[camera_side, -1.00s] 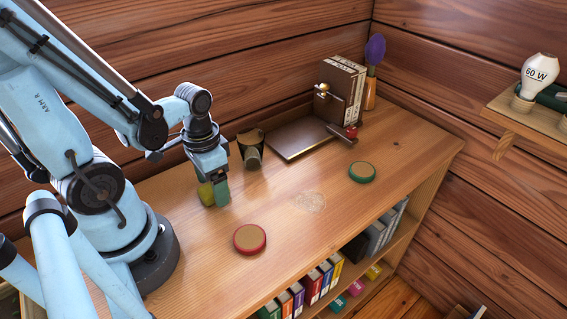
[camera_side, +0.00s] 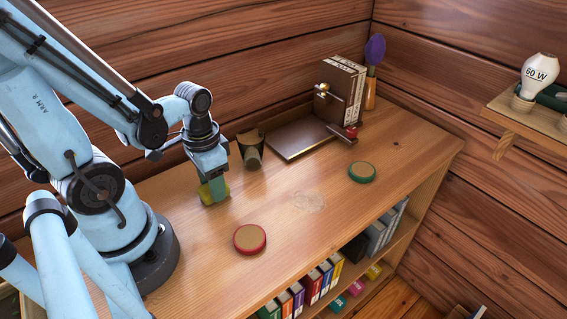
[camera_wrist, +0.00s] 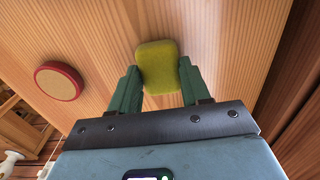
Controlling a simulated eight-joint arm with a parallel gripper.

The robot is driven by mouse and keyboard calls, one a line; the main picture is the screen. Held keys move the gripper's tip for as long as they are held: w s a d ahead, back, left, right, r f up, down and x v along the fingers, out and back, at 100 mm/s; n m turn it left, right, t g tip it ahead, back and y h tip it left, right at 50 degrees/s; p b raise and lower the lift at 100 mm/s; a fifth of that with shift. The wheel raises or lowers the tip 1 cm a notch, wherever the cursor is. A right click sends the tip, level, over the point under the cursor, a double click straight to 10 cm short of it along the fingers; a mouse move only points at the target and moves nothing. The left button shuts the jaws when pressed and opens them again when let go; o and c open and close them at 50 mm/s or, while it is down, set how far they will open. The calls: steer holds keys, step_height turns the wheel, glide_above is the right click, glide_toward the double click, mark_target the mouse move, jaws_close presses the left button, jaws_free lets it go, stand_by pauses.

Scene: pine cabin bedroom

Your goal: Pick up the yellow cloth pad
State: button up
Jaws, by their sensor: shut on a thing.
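The yellow cloth pad (camera_wrist: 157,66) is a small rounded block, greenish yellow, between the two green fingers of my gripper (camera_wrist: 160,88) in the wrist view. In the side view my gripper (camera_side: 214,190) points down at the shelf top near my base, shut on the pad (camera_side: 205,195), which is partly hidden by a finger. The pad is at or very close to the wooden surface; I cannot tell whether it touches it.
A red-rimmed disc (camera_side: 249,239) lies in front of my gripper, and a green disc (camera_side: 362,172) lies further right. A dark cup-like object (camera_side: 250,148) and a metal tray (camera_side: 297,138) with a bookend stand behind. The shelf top (camera_side: 290,235) is clear between the discs.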

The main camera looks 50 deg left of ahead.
steer(key=shift+r, duration=0.15)
steer(key=shift+r, duration=1.15)
steer(key=s+d+r, duration=0.3)
steer(key=d+r, duration=0.5)
steer(key=d, duration=0.3)
steer(key=shift+s, duration=0.15)
steer(key=shift+d+r, duration=0.1)
